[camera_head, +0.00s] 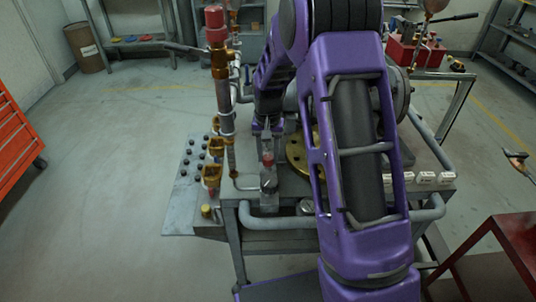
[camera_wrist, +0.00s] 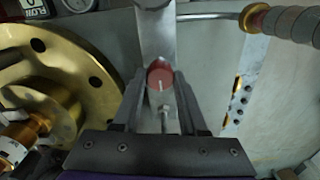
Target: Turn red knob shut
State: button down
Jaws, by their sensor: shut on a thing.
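The small red knob (camera_wrist: 160,71) shows in the wrist view between the two fingers of my gripper (camera_wrist: 160,80). A pale slot or pin crosses its face. In the head view the red knob (camera_head: 267,157) sits on top of a small grey metal valve body (camera_head: 269,184) on the bench. My gripper (camera_head: 267,143) points down at it from above, with its fingers at the knob's sides. The gripper is shut on the knob. The finger contact is partly hidden in both views.
A brass flange (camera_wrist: 102,82) lies close left of the gripper in the wrist view. A tall pipe with a red cap (camera_head: 214,24) stands left of the arm in the head view. A grey pipe (camera_head: 400,217) runs along the bench front. A red toolbox (camera_head: 402,52) stands behind.

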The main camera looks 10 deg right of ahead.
aim_at(268, 157)
jog(key=shift+c, duration=2.2)
grip_release()
notch_tip(268, 157, up, 18)
jog(key=p, duration=0.1)
jog(key=shift+f+p, duration=0.25)
jog(key=shift+p, duration=0.1)
